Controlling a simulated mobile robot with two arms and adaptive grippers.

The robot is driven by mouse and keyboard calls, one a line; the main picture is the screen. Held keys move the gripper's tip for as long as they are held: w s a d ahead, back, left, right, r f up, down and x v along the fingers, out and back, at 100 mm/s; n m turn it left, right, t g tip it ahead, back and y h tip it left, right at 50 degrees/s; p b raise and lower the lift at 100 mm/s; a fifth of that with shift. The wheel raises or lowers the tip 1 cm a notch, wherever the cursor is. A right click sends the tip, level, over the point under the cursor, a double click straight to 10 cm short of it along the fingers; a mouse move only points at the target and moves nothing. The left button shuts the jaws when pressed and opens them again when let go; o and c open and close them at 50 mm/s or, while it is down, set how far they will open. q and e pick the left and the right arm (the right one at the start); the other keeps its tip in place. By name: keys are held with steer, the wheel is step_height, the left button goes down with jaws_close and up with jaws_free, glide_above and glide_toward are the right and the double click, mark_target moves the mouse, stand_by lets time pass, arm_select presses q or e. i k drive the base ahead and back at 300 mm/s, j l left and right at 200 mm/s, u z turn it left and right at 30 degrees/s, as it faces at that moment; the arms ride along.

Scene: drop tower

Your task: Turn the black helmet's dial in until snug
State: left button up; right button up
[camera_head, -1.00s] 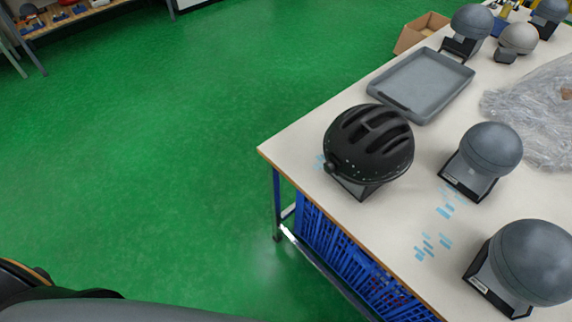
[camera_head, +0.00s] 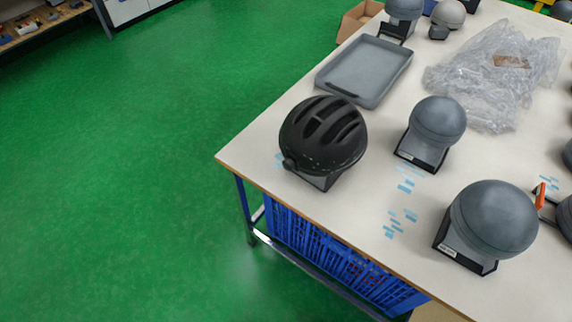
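The black helmet (camera_head: 323,133) sits on a grey headform stand near the left corner of the white table (camera_head: 330,225). It has long vents across its top. A small round dark knob, which looks like the dial (camera_head: 290,164), shows at its lower left rim. The headform under the helmet is mostly hidden; only its base (camera_head: 318,182) shows. Neither of my grippers is in view.
Bare grey headforms stand right of the helmet (camera_head: 438,120) and at the front right (camera_head: 494,218). A grey tray (camera_head: 365,70) and crumpled clear plastic (camera_head: 495,75) lie behind. Blue crates (camera_head: 320,250) sit under the table. Green floor (camera_head: 120,200) is open on the left.

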mark_target(288, 163)
steer(key=j+z, duration=0.1)
steer(key=z, duration=0.6)
steer(key=j+z, duration=0.35)
steer(key=j, duration=0.15)
steer(key=j+z, duration=0.35)
steer(key=j, duration=0.15)
steer(key=j+z, duration=0.4)
steer(key=j, duration=0.15)
